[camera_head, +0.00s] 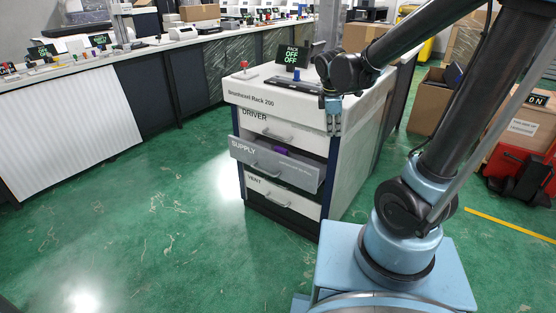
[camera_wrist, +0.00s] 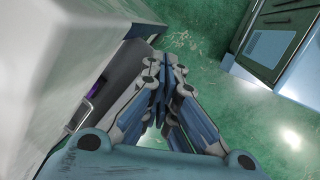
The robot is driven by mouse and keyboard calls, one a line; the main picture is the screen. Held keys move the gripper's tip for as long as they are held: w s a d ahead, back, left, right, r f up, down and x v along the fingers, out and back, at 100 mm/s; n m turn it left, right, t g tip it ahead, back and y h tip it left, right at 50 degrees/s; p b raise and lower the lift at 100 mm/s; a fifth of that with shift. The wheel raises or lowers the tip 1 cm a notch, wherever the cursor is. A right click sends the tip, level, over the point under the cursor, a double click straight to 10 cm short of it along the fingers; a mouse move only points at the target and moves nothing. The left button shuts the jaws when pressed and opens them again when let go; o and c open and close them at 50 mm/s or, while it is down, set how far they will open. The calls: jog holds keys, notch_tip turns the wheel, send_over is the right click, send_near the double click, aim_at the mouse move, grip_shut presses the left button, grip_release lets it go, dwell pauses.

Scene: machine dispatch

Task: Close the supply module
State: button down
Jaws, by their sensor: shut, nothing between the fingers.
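The supply module (camera_head: 270,163) is a grey drawer labelled SUPPLY in the middle of the white rack cabinet (camera_head: 285,103). It sticks out past the DRIVER drawer (camera_head: 283,135) above and the VENT drawer (camera_head: 282,195) below. Something purple (camera_head: 285,151) shows inside it. My gripper (camera_head: 334,130) is shut and empty, pointing down at the cabinet's right front corner, above and right of the supply module. In the wrist view my gripper (camera_wrist: 163,68) has its fingers together over the floor, with the cabinet and a purple patch (camera_wrist: 95,88) to the left.
A black display reading RACK OFF OFF (camera_head: 292,57), a red button (camera_head: 243,65) and a blue item stand on the cabinet top. A long counter (camera_head: 75,72) runs behind on the left. Boxes and a red case (camera_head: 520,170) are at the right. Green floor is clear in front.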

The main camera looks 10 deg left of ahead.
aim_at(277, 157)
jog(key=a+f+n+t, duration=0.1)
jog(key=a+f+n, duration=0.3)
jog(key=a, duration=0.4)
jog(key=s+a+f+n, duration=0.1)
jog(key=a+f+n, duration=0.25)
jog(key=a, duration=0.55)
jog(key=a+f+n+t, duration=0.1)
jog(key=a+f+n, duration=0.2)
jog(key=a+n, duration=0.35)
jog(key=shift+m, duration=0.8)
jog(key=shift+w+d+f, duration=0.3)
jog(key=shift+w+f, duration=0.9)
jog(key=shift+f, duration=0.3)
jog(key=shift+w+d+f, duration=0.3)
jog(key=shift+w+f, duration=0.85)
jog(key=shift+f, duration=0.4)
jog(key=shift+w+d+f, duration=0.3)
jog(key=shift+w+f, duration=0.9)
jog(key=shift+f, duration=0.3)
jog(key=shift+w+a, duration=0.1)
